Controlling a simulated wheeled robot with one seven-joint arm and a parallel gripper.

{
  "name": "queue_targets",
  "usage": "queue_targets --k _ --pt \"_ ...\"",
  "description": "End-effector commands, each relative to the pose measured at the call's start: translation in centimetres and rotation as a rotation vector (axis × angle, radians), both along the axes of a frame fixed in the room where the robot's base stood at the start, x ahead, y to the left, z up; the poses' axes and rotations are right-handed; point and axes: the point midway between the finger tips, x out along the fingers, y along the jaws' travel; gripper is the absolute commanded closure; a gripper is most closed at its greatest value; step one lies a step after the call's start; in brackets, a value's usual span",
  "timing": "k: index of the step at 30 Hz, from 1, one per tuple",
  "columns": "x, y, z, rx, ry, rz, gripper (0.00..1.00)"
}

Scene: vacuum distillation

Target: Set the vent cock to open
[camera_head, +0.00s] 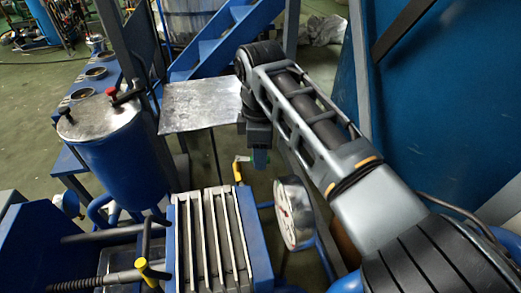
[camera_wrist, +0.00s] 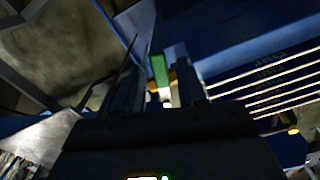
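A small yellow-handled cock (camera_head: 239,170) stands beside the ribbed metal block, just left of and below my gripper (camera_head: 260,160) in the head view. My gripper points down, and its fingertips are too small there to judge contact. In the wrist view two dark fingers of my gripper (camera_wrist: 158,85) stand apart with a gap between them. A green piece (camera_wrist: 160,68) shows in that gap, with an orange-yellow part (camera_wrist: 179,75) beside it. I cannot tell whether the fingers touch either. No label shows which fitting is the vent cock.
A round gauge (camera_head: 294,213) stands right of the ribbed block (camera_head: 210,240), close to my forearm. A blue tank (camera_head: 105,150) with red (camera_head: 112,92) and black knobs is at left. A flat metal plate (camera_head: 200,105) lies behind my gripper. A blue panel (camera_head: 450,100) bounds the right.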

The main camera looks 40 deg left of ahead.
Motion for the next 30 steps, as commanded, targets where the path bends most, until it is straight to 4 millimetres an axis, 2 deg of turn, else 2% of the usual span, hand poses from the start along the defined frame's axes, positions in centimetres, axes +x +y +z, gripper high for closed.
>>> queue_targets --k 2,12,26,30 --pt "0.00 0.00 0.01 0.000 0.000 0.000 0.68" --pt "-0.01 -0.01 0.03 0.000 0.000 0.000 1.00" --pt "-0.05 0.04 0.03 -0.001 0.001 0.000 1.00" --pt "-0.47 0.66 0.03 -0.001 0.001 -0.006 1.00"
